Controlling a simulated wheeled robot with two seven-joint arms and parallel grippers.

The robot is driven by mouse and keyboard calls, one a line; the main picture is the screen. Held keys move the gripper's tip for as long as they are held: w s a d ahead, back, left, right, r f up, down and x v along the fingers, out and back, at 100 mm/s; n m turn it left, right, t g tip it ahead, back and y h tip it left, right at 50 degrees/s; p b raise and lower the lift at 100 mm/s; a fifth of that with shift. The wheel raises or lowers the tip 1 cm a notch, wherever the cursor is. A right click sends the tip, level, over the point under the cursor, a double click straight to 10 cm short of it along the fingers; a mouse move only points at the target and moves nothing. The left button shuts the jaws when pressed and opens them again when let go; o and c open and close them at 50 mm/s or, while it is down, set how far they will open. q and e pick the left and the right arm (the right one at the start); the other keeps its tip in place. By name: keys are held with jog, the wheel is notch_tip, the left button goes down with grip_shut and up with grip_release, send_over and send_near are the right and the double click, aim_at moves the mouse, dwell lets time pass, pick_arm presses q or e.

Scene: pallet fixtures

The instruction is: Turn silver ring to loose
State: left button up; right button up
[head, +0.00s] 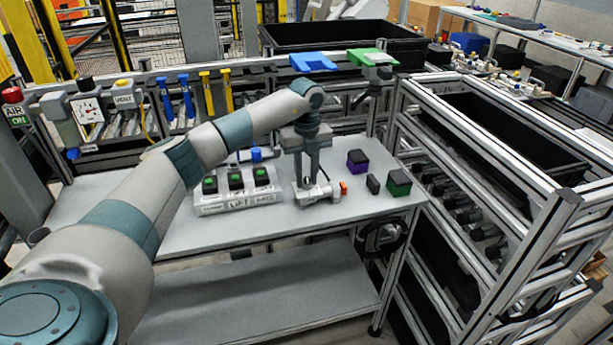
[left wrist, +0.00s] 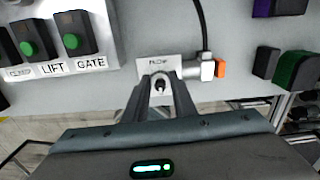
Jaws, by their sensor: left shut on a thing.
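My left gripper (head: 308,180) points down at the small silver fixture (head: 325,191) on the grey table. It also shows in the left wrist view (left wrist: 160,80), its two fingers closed around a small pale part, which I take for the silver ring (left wrist: 160,87). The ring is mostly hidden by the fingers, so its turn position cannot be seen. The fixture has a white label plate (left wrist: 157,66) behind the fingertips. A silver fitting (left wrist: 207,69) with an orange tab (left wrist: 220,68) and a black cable stands just right of it. My right gripper is not in view.
A box with green buttons (head: 237,198), labelled LIFT and GATE, stands left of the fixture. Purple (head: 358,160), black (head: 373,183) and green-topped (head: 398,182) blocks stand to the right. A metal rack (head: 490,190) borders the table's right side. The table's front left is clear.

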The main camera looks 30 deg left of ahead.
pick_arm(q)
jog(key=o, duration=1)
jog(key=shift+o, duration=0.2)
jog(key=shift+r, duration=0.1)
notch_tip(320, 180, up, 6)
jog(key=shift+r+b, duration=0.1)
jog(key=shift+b, duration=0.95)
notch_tip(320, 180, up, 11)
jog(key=b, duration=0.1)
jog(key=shift+b, duration=0.3)
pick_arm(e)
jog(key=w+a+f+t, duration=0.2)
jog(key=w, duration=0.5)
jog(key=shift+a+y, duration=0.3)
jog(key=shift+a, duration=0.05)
